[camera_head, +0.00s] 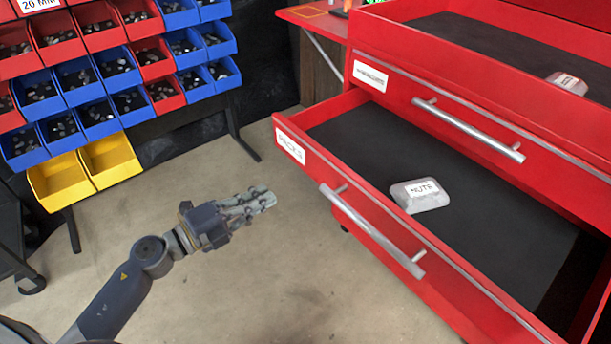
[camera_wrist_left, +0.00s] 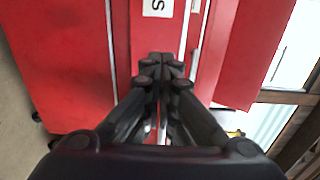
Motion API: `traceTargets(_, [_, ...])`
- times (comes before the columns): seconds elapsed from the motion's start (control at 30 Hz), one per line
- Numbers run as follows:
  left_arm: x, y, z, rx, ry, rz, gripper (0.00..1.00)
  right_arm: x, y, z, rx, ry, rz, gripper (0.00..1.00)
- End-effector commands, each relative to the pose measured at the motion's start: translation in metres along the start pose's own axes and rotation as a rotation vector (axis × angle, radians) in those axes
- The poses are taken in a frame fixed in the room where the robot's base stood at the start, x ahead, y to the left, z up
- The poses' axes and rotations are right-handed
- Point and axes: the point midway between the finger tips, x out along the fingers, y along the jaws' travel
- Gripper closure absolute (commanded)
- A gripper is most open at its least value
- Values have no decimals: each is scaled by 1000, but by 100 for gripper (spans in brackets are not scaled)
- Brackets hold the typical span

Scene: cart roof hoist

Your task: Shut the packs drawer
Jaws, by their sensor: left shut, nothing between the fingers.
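The packs drawer (camera_head: 290,147) is the lower red drawer of the cabinet, labelled PACKS, and it is pulled far out. A grey pack labelled NUTS (camera_head: 420,195) lies on its dark liner. Its silver bar handle (camera_head: 372,231) runs along the front. My left gripper (camera_head: 268,197) is shut and empty, in front of the drawer and to the left of the handle, apart from it in the head view. In the left wrist view the shut fingers (camera_wrist_left: 160,62) point at red cabinet fronts with part of a white label (camera_wrist_left: 158,8). My right gripper is not in view.
An upper drawer (camera_head: 440,118) with its own handle sits above, an open red tray with a small pack (camera_head: 567,84) over it. A rack of red, blue and yellow bins (camera_head: 110,160) stands at the left. The floor between is clear.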

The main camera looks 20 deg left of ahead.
Motion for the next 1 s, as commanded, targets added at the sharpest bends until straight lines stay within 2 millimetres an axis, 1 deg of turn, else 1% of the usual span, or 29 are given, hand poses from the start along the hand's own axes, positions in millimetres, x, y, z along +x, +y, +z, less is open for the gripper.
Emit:
traceTargets(0.07, [14, -3, 0, 1, 1, -5, 100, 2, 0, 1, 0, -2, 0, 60])
traceTargets(0.4, [79, -2, 1, -1, -2, -4, 100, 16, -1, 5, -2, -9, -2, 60])
traceTargets(0.6, [110, -2, 1, -2, -3, -4, 100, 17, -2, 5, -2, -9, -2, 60])
traceTargets(0.7, [119, -1, 1, -2, -2, -3, 100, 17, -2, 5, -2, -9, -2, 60])
traceTargets(0.8, [124, 0, 1, -4, -3, -2, 100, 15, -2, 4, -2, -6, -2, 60])
traceTargets(1.0, [126, 0, 1, -3, -2, -1, 100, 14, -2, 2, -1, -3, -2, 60])
